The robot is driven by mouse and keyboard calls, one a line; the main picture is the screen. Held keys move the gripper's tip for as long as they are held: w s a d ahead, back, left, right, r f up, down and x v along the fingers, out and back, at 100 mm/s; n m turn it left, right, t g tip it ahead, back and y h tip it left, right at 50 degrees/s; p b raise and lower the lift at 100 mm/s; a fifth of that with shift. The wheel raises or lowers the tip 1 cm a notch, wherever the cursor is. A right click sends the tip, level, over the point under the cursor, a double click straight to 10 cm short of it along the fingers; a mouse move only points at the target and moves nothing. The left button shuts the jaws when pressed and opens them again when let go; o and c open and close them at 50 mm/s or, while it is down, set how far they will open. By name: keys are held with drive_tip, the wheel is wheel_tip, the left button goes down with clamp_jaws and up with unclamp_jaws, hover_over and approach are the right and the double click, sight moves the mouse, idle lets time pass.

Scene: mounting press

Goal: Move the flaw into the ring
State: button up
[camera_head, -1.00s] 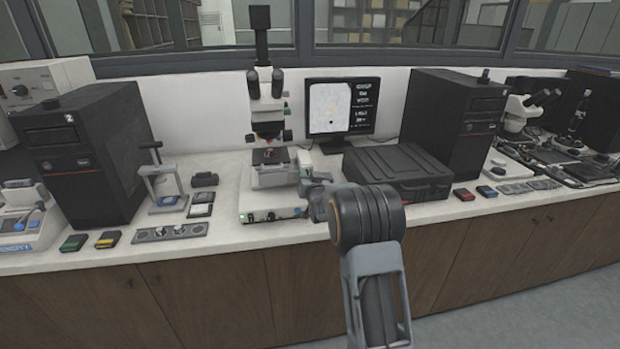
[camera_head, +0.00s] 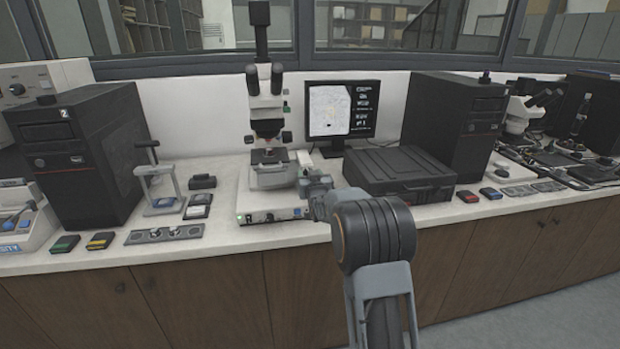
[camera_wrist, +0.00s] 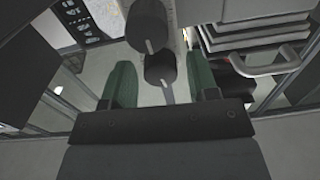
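The microscope (camera_head: 265,120) stands upright at the back of the bench, with its stage (camera_head: 268,156) under the objectives. The monitor (camera_head: 341,108) beside it shows a pale, grainy picture with a faint yellowish patch. The flaw and the ring are too small to tell apart there. In the wrist view my gripper (camera_wrist: 166,88) has two green fingers spread apart. A dark lower knob (camera_wrist: 160,68) lies between them in the picture, with an upper knob (camera_wrist: 147,25) beyond. I cannot tell any contact.
A black case (camera_head: 398,170) lies right of my gripper, close to my arm. Dark computer towers stand at the left (camera_head: 85,155) and right (camera_head: 455,120). The bench's front edge runs below.

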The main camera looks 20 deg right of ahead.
drive_tip(key=shift+o, duration=0.3)
drive_tip(key=shift+s, duration=0.1)
drive_tip(key=s+a+b, duration=0.2)
drive_tip(key=s, duration=1.1)
drive_tip(key=shift+s+a, duration=0.15)
drive_tip(key=shift+s, duration=0.05)
drive_tip(key=shift+c, duration=0.4)
